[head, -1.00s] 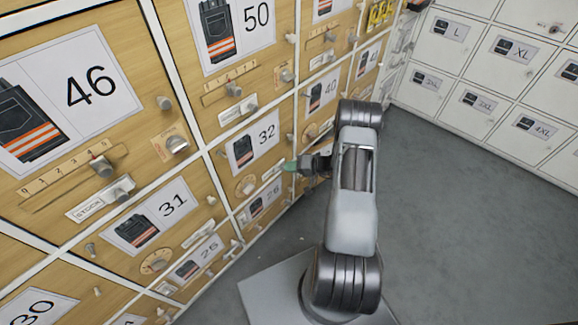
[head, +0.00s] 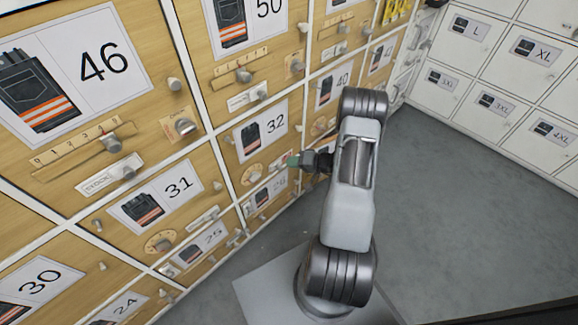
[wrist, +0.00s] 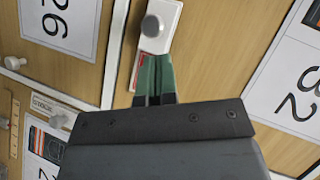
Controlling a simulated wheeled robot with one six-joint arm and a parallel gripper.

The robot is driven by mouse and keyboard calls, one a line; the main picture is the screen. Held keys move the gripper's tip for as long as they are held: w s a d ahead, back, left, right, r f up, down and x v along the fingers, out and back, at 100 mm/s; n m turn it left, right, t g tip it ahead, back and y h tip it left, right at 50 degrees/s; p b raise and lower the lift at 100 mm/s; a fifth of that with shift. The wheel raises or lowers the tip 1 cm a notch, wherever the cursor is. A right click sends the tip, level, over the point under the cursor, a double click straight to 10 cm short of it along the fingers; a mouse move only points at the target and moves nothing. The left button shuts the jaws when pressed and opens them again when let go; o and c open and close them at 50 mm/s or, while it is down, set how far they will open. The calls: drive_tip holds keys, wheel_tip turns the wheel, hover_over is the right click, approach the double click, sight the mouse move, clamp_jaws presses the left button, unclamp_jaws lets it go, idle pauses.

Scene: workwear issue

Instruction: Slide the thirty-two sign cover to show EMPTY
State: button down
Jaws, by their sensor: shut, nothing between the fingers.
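The door marked 32 (head: 262,138) has a wood front with a label of dark workwear with orange stripes. Its sign is below the label, partly hidden by my gripper in the head view. In the wrist view the white sign cover (wrist: 168,14) has a grey round knob (wrist: 152,26), and a red strip (wrist: 138,72) shows beside my fingers. My gripper (wrist: 154,58) is shut and empty, its green fingertips just below the knob in the picture. It also shows in the head view (head: 292,160). I cannot tell whether the fingers touch the cover, and I cannot read the sign's lettering.
Doors 31 (head: 155,205), 46 (head: 75,80) and 40 (head: 335,82) surround it, with knobs, dials and sliders sticking out. White lockers (head: 505,60) stand at the right. The grey floor (head: 450,220) between is clear.

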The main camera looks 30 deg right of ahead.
drive_tip(key=w+d+p+v, duration=0.1)
drive_tip(key=p+v, duration=0.1)
drive_tip(key=v, duration=0.9)
drive_tip(key=shift+r, duration=0.3)
drive_tip(key=shift+s, duration=0.1)
